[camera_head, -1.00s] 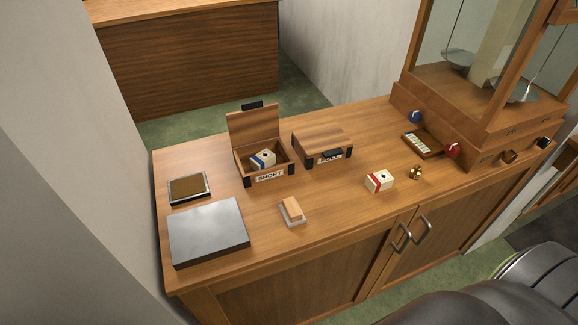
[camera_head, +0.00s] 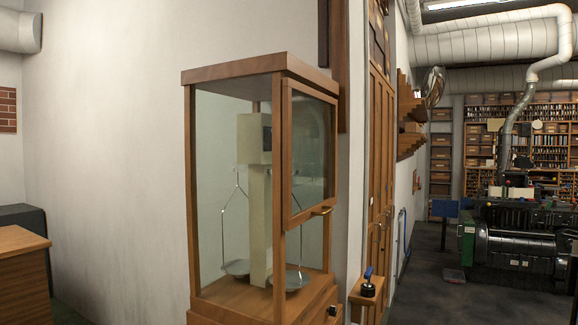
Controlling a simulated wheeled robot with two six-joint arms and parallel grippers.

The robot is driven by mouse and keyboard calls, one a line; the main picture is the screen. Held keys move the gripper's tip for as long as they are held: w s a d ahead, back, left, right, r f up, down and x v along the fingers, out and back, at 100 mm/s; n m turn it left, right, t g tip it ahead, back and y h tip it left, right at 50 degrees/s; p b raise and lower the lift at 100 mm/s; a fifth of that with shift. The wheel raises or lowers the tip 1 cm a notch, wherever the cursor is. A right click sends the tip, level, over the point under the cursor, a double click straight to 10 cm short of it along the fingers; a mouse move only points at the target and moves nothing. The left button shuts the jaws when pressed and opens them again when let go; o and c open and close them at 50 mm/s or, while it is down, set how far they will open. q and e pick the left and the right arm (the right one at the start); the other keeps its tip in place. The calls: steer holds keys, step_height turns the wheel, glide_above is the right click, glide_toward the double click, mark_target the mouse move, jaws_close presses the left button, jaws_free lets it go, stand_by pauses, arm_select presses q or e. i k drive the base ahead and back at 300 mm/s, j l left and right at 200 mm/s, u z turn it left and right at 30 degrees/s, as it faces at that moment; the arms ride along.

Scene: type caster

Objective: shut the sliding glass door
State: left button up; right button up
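A tall wooden glass case (camera_head: 230,72) stands in the middle of the view with a balance inside. Its sliding glass door (camera_head: 309,150) is a wood-framed pane on the right-hand side, sitting in the upper part of that side. A small brass handle (camera_head: 321,211) is on the door's lower rail. Below this rail the side is open, and a scale pan (camera_head: 292,281) shows through the gap. The second pan (camera_head: 236,268) hangs on the left. Neither of my grippers is in view.
A small wooden shelf (camera_head: 367,292) with a blue-handled tool stands right of the case. A wall and wooden cabinets (camera_head: 380,170) rise behind it. A dark machine (camera_head: 520,245) stands farther right, with open grey floor (camera_head: 425,295) before it.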

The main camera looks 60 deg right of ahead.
mark_target(290, 222)
steer(key=z, duration=2.25)
